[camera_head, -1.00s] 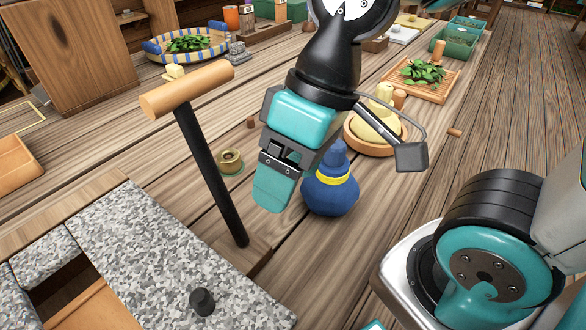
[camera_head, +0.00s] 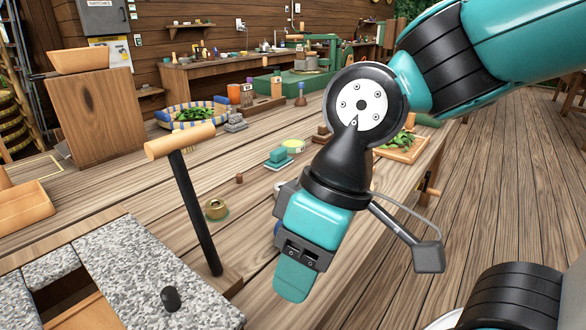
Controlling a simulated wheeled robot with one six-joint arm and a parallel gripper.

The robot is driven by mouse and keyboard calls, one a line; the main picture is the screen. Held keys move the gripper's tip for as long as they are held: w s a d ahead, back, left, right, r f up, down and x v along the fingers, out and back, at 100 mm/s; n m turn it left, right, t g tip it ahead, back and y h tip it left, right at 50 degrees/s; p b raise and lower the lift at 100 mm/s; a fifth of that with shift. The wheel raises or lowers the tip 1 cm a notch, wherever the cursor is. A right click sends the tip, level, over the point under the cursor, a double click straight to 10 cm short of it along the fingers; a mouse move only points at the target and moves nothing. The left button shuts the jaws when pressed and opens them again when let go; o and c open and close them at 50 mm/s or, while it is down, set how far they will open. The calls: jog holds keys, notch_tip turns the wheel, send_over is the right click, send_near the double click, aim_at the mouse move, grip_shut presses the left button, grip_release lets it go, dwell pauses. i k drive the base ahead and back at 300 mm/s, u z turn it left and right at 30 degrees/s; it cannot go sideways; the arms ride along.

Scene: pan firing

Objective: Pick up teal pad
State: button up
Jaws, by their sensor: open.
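A small teal block (camera_head: 278,155), which looks like the teal pad, rests on a pale flat piece towards the middle of the wooden table (camera_head: 110,185). My gripper (camera_head: 293,284) hangs above the near part of the table, pointing down. It is in front of and nearer than the teal block, well apart from it. It is open, and I see nothing held in it. One teal finger shows, and the other is mostly hidden from this side. The gripper's body hides part of the table behind it, including most of a blue object.
A T-shaped post (camera_head: 195,200) with a wooden bar stands left of my gripper, beside a speckled stone slab (camera_head: 140,275). A small round pot (camera_head: 217,209), a yellow-green dish (camera_head: 293,145) and a leaf tray (camera_head: 402,152) are nearby. A striped basket (camera_head: 160,118) sits further back.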

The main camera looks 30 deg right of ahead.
aim_at(280, 159)
jog(key=z, duration=1.1)
jog(key=i, duration=0.65)
jog(key=u, duration=0.9)
